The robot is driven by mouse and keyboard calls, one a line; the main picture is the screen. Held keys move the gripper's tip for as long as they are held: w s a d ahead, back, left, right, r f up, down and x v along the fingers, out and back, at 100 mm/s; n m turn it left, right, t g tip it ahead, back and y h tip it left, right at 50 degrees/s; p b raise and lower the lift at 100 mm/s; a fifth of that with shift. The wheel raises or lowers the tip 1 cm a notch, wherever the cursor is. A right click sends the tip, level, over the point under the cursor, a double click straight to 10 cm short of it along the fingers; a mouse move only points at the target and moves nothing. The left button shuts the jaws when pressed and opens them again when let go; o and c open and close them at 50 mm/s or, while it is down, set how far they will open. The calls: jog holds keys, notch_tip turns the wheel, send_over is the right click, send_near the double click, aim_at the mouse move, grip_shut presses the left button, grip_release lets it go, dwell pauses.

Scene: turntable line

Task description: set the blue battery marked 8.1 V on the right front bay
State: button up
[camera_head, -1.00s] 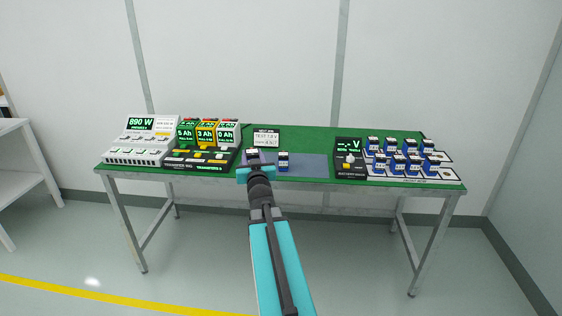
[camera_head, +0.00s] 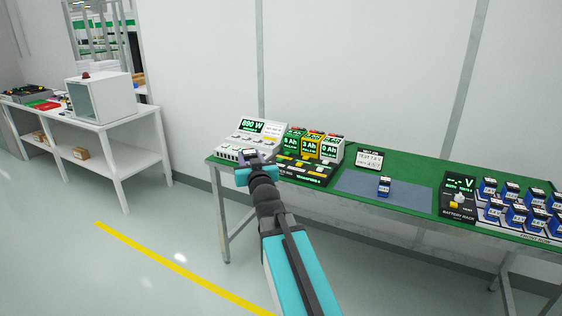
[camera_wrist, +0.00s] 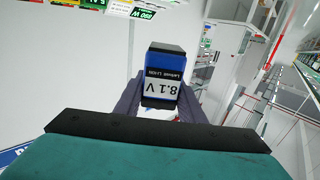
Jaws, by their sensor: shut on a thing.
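My gripper (camera_head: 256,163) is shut on the blue battery (camera_head: 252,157), near the table's left end in the head view. In the wrist view the battery (camera_wrist: 161,75) sits between the fingers, its white label reading 8.1 V upside down. The battery rack (camera_head: 458,204) stands at the right of the green table, with blue batteries in a back row and a front row (camera_head: 516,213). The rack's right end is cut off by the picture edge, so I cannot make out the right front bay clearly.
Another blue battery (camera_head: 384,187) stands on the grey-blue mat (camera_head: 410,194). A white 890 W unit (camera_head: 252,138) and a black unit (camera_head: 308,171) with several Ah packs stand at the left. A white shelf table (camera_head: 110,126) is further left. Floor in front is clear.

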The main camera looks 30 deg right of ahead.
jog(key=a+r+n+y, duration=0.2)
jog(key=a+r+y, duration=0.1)
jog(key=a, duration=1.2)
jog(key=shift+w+a+r, duration=0.25)
jog(key=shift+w+a, duration=0.05)
jog(key=shift+w, duration=0.15)
jog(key=shift+a, duration=0.15)
